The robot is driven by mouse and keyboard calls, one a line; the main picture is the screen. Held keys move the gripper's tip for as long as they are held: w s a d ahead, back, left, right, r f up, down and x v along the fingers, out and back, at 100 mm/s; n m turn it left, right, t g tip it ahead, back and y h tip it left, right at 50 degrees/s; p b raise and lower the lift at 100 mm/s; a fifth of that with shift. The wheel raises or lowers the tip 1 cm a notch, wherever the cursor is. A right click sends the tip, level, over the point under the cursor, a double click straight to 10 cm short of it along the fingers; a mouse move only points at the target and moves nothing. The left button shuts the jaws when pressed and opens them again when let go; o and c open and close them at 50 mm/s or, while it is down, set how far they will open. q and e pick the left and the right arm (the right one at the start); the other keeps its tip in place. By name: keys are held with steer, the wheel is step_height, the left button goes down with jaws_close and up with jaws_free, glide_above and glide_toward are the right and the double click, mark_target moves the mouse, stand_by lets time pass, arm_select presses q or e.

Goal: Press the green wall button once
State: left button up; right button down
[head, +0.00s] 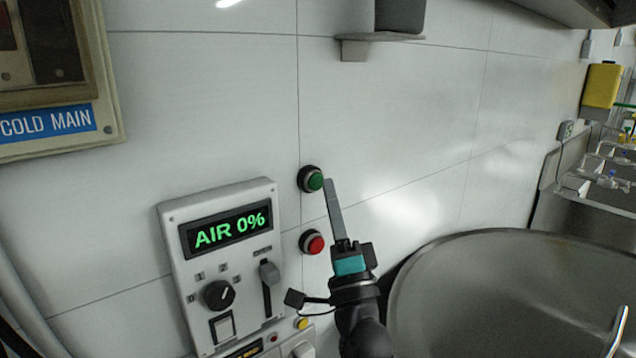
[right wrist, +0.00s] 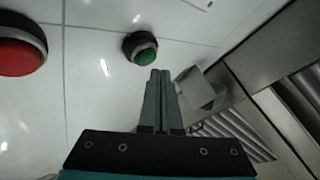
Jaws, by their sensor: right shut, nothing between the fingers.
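The green wall button (head: 315,181) sits in a black collar on the white tiled wall, above the red button (head: 315,244). My right gripper (head: 329,183) is shut and empty, its narrow fingers pointing up with the tips just right of the green button in the head view. In the right wrist view the green button (right wrist: 146,55) is just beyond and left of the shut fingertips (right wrist: 160,73). A gap seems to show between tips and button there; whether they touch cannot be told for certain. My left gripper is out of view.
A control panel (head: 178,218) reading AIR 0% is on the wall at left, with a knob and lever. A large steel vessel (head: 520,245) stands at right. A small shelf (head: 355,42) juts from the wall above. The wall around the green button is clear.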

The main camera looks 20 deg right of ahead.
steer(key=shift+w, duration=0.1)
steer(key=shift+w+a, duration=0.2)
steer(key=shift+w, duration=0.1)
steer(key=shift+w+a, duration=0.15)
steer(key=shift+w, duration=0.25)
stand_by(0.7)
steer(key=shift+s, duration=0.1)
steer(key=shift+s+d, duration=0.3)
steer(key=shift+s, duration=0.4)
steer(key=s, duration=0.1)
steer(key=s+d+p, duration=0.1)
steer(key=s, duration=0.1)
steer(key=s+d, duration=0.1)
steer(key=shift+s+p, duration=0.3)
steer(key=shift+s, duration=0.05)
